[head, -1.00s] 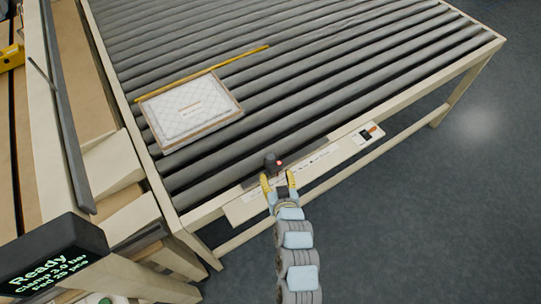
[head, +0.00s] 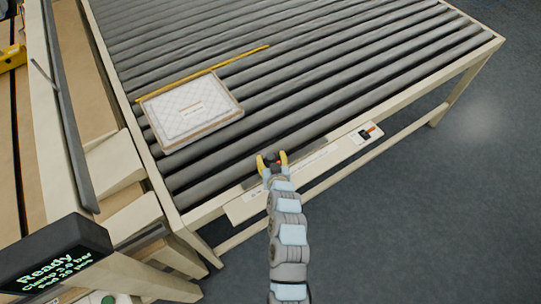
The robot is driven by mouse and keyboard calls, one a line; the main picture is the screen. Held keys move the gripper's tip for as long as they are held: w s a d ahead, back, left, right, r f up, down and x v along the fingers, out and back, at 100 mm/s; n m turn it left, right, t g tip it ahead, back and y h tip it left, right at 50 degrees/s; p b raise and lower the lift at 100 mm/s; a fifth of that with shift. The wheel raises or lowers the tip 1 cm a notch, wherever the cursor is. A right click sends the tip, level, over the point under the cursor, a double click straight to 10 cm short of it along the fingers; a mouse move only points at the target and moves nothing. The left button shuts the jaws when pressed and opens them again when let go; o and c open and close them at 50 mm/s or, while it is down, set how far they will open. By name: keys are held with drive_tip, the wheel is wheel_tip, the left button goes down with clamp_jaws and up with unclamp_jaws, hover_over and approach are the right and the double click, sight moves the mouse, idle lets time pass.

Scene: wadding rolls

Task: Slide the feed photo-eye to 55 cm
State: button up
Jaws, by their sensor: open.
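The feed photo-eye (head: 270,158) is a small dark block with a red light, on the rail along the front edge of the roller table. My gripper (head: 272,157) is at it, with its two yellow fingers apart, one on each side of the dark block. The fingers are open; whether either touches the block cannot be told. A pale scale strip (head: 312,160) runs along the edge to the right of the gripper; its marks are too small to read. My gripper and wrist hide part of the photo-eye and the rail.
The roller table (head: 330,70) holds a white quilted pad in a tray (head: 192,107) and a yellow strip (head: 215,70). A small panel with an orange-and-black switch (head: 369,134) sits on the front edge. A display reading "Ready" (head: 52,258) stands lower left. Floor at right is clear.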

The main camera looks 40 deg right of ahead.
drive_tip(key=shift+w+d+f, duration=0.15)
drive_tip(key=shift+w+d, duration=0.1)
drive_tip(key=shift+w, duration=0.05)
clamp_jaws()
idle(0.3)
drive_tip(key=shift+f, duration=0.15)
